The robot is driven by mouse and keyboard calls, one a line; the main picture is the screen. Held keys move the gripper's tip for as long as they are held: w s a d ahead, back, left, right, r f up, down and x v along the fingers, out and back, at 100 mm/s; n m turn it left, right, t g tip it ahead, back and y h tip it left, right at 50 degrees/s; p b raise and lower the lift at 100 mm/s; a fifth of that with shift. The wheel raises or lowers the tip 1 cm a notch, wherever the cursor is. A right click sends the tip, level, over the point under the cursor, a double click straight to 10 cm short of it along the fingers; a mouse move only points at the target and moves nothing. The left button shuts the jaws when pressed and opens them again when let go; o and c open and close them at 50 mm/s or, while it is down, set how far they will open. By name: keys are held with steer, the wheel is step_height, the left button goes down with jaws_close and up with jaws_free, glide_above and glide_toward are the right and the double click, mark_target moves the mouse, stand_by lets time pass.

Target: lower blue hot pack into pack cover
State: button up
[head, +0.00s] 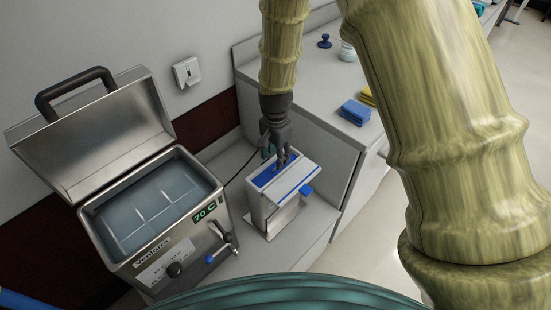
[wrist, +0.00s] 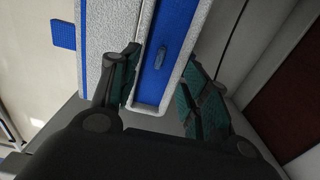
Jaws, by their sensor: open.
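The white pack cover (head: 296,184) with blue trim stands upright in a metal holder. In the wrist view the cover (wrist: 110,30) shows its fleecy white edges and a blue tab. The blue hot pack (wrist: 176,40) sits in the slot between the white edges, with a small blue grip on its top; its lower part is hidden. In the head view a strip of the pack (head: 264,176) shows in the opening. My gripper (head: 279,158) is over the cover. Its fingers (wrist: 163,88) are open, spread on either side of the pack and its grip, apart from the grip.
A steel heating tank (head: 205,213) with its lid open and water inside stands left, reading 70 C. A lever with a blue knob juts from its front. Folded blue cloths (head: 355,112) and yellow ones lie on the counter (head: 310,95) at right.

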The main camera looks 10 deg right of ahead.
step_height(320, 180, up, 10)
steer(key=shift+f, duration=0.2)
stand_by(0.9)
step_height(320, 180, up, 12)
stand_by(0.6)
